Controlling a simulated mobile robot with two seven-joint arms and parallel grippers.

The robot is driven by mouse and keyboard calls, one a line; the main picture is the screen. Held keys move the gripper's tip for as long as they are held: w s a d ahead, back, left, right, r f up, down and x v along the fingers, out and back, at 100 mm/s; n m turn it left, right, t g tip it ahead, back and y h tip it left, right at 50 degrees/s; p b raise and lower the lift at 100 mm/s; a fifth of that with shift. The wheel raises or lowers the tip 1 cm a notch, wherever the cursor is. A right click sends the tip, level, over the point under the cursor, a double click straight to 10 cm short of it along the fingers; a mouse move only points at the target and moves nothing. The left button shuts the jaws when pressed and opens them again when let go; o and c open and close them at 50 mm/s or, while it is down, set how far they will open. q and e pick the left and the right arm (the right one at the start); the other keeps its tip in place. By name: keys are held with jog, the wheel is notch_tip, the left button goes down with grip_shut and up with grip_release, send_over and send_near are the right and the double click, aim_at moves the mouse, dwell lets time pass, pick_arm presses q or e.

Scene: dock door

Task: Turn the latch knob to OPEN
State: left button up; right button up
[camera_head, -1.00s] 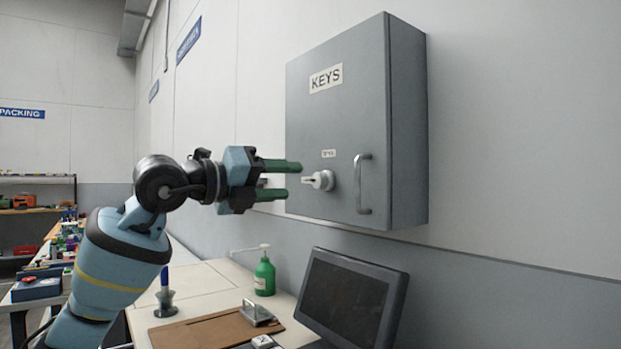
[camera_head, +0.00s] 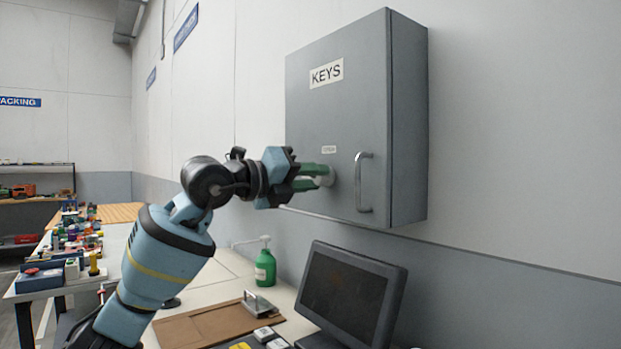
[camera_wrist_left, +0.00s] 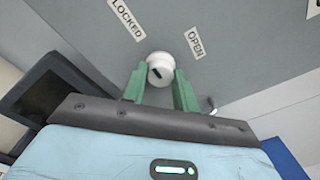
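The grey key cabinet (camera_head: 340,120) hangs on the wall with its door shut. Its pale round latch knob (camera_head: 327,178) sits low on the door, left of the metal pull handle (camera_head: 363,182). In the left wrist view the knob (camera_wrist_left: 161,68) shows a dark mark on its face. The LOCKED label (camera_wrist_left: 126,19) is up and left of it, the OPEN label (camera_wrist_left: 195,43) up and right. My left gripper (camera_head: 315,177) is open, its green fingertips (camera_wrist_left: 161,78) on either side of the knob; I cannot tell if they touch it. My right gripper is out of view.
Below the cabinet, a desk carries a dark monitor (camera_head: 345,297), a green pump bottle (camera_head: 265,267) and a brown clipboard (camera_head: 212,324). A cluttered bench (camera_head: 122,232) stands at the left. The wall around the cabinet is clear.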

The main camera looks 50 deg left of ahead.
pick_arm(q)
jog(key=c, duration=0.4)
jog(key=shift+o, duration=0.2)
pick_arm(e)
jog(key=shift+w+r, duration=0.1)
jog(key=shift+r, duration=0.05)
pick_arm(q)
jog(key=shift+r+m+y+p, duration=0.15)
jog(key=shift+m+p, duration=1.25)
jog(key=shift+m, duration=2.95)
jog(key=shift+f+m+y+p, duration=0.15)
jog(key=shift+m+p, duration=1.25)
jog(key=shift+m, duration=2.95)
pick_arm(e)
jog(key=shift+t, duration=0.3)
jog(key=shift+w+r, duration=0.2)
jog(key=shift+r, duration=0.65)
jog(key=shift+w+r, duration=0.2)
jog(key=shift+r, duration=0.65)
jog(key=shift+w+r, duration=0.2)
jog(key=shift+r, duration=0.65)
pick_arm(q)
jog(key=shift+r, duration=0.1)
